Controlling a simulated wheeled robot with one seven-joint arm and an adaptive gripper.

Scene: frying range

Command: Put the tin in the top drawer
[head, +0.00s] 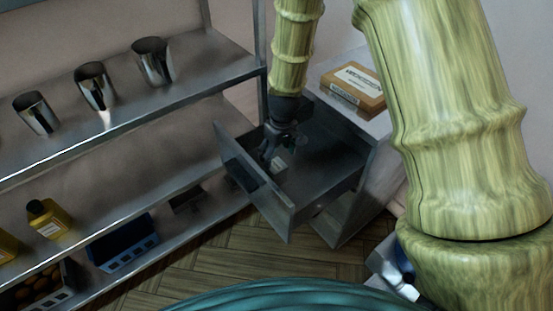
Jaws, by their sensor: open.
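The top drawer (318,192) of a grey cabinet (358,205) is pulled open. My gripper (275,160) points down into the drawer, near its front left, with its jaws open. A small pale thing (281,164) shows close by the fingertips, inside the drawer. It may be the tin, but it is too small and partly hidden to tell. I cannot tell whether the fingers touch it. The rest of the drawer floor that shows looks dark and bare.
A labelled brown box (353,88) lies on the cabinet top. A metal shelf unit (190,88) at left bears several shiny metal cups (154,62), with a yellow bottle (47,219) and a blue box (122,243) lower down. Wooden floor (235,255) is clear before the drawer.

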